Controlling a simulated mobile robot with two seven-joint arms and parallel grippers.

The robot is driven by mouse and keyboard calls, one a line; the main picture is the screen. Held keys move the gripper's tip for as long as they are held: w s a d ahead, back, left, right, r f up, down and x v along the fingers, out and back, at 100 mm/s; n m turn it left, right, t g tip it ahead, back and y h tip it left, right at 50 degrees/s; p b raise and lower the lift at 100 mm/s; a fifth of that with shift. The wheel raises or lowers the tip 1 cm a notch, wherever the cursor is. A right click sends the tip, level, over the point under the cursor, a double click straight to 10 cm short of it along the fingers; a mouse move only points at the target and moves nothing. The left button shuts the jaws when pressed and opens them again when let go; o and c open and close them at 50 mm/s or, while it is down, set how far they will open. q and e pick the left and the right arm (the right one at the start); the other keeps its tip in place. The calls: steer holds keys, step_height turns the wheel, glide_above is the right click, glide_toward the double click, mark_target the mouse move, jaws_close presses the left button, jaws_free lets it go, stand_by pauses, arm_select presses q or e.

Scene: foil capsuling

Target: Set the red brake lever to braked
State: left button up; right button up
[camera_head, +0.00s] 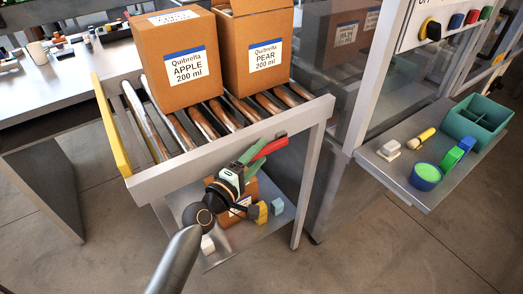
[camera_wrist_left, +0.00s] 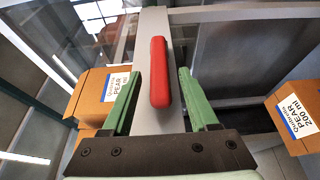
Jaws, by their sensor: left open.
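The red brake lever (camera_head: 270,148) is on the front rail of the roller conveyor (camera_head: 230,140), near its right end. In the left wrist view the lever (camera_wrist_left: 159,72) stands upright in the picture against the grey rail. My left gripper (camera_head: 258,151) is at the lever, with its green fingers open. In the left wrist view one finger of the gripper (camera_wrist_left: 159,78) is on each side of the lever, with a visible gap on both sides. Whether the lever is braked cannot be told. My right gripper is not in view.
An APPLE carton (camera_head: 184,72) and a PEAR carton (camera_head: 265,55) stand on the rollers. A lower shelf (camera_head: 222,250) holds small blocks and another carton. A side shelf (camera_head: 405,177) at right carries a green divided bin (camera_head: 472,122) and small items.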

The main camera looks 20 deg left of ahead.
arm_select(q)
steer(key=shift+x, duration=0.8)
jaws_close()
steer(key=shift+f, duration=0.1)
stand_by(0.9)
